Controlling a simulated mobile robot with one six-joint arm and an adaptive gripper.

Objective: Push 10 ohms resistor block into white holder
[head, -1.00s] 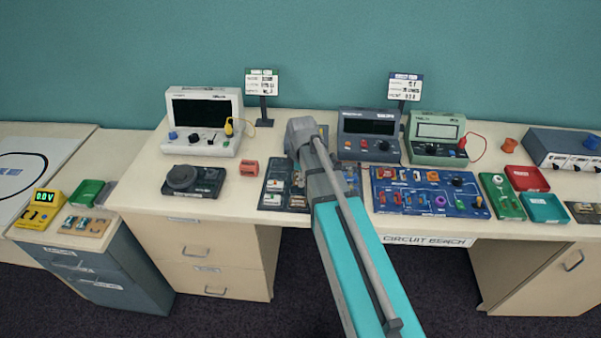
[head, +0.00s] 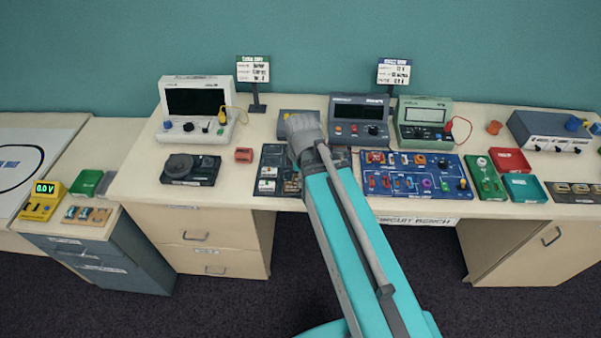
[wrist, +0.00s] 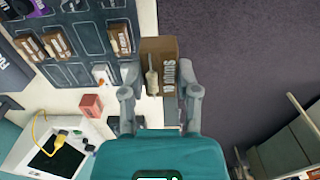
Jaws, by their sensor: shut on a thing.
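In the wrist view, my gripper (wrist: 160,85) is shut on a brown block (wrist: 158,52) lettered "10 OHMS". A pale rod-like piece lies along the block's face. The block shows beside the dark compartment tray (wrist: 82,45), near the bench edge; I cannot tell its height above the bench. In the head view, my arm hides the gripper and the block, and covers part of the dark tray (head: 268,158). I cannot make out with certainty which thing is the white holder.
Several brown blocks (wrist: 58,42) lie in the tray. A red block (head: 244,155) sits left of it, near the white oscilloscope (head: 198,112). The blue circuit board (head: 400,186) lies to the right, below the meters (head: 359,120). The bench front edge drops to dark floor.

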